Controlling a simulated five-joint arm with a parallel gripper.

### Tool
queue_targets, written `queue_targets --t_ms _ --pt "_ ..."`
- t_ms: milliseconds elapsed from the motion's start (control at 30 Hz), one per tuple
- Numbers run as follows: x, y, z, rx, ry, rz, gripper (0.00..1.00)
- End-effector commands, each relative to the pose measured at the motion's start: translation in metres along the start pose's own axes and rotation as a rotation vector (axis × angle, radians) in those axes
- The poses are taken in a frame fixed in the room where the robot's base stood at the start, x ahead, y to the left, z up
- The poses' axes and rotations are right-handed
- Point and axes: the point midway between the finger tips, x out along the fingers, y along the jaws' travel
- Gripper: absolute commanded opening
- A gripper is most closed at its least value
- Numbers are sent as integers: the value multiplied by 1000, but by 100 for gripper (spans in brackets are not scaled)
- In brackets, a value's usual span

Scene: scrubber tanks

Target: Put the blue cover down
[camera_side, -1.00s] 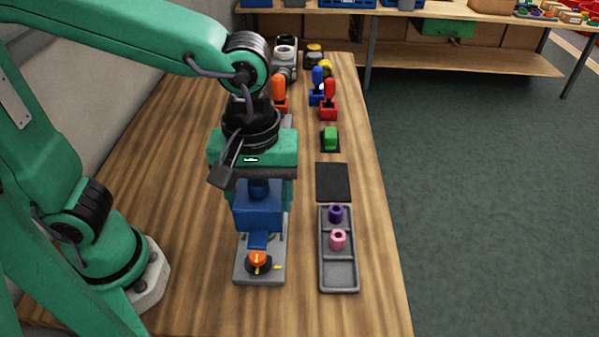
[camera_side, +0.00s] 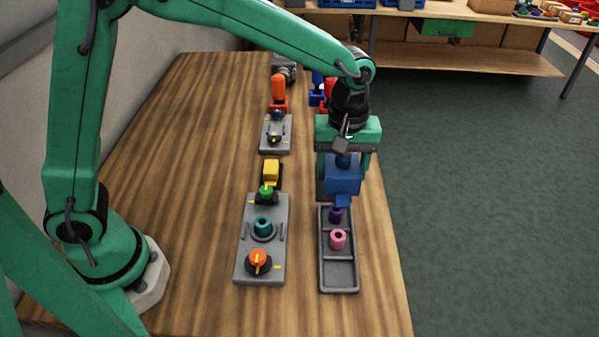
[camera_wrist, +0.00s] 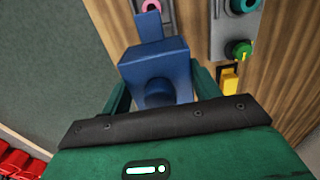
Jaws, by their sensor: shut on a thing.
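The blue cover (camera_side: 341,178) is a boxy piece with a round knob on top and a tab at its front. My gripper (camera_side: 342,163) is shut on it near the table's right edge, behind the grey tray (camera_side: 339,276). The wrist view shows the blue cover (camera_wrist: 155,62) between the two green fingers (camera_wrist: 158,92). The dark square mat seen earlier there is mostly hidden under the cover and gripper. I cannot tell whether the cover touches it.
The tray holds a purple ring (camera_side: 336,214) and a pink ring (camera_side: 338,239). Left of it is a grey base (camera_side: 246,237) with a teal ring (camera_side: 263,226), an orange knob (camera_side: 258,261) and a green knob (camera_side: 266,194). A yellow block (camera_side: 271,171) stands behind. Bare wood lies left.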

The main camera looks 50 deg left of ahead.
Motion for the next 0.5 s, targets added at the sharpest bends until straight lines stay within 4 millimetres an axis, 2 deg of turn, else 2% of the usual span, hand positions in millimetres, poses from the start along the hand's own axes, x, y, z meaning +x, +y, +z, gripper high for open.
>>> queue_targets --t_ms 167,500 --pt "9 7 -14 0 1 1 32" --pt "13 8 -20 0 1 1 32"
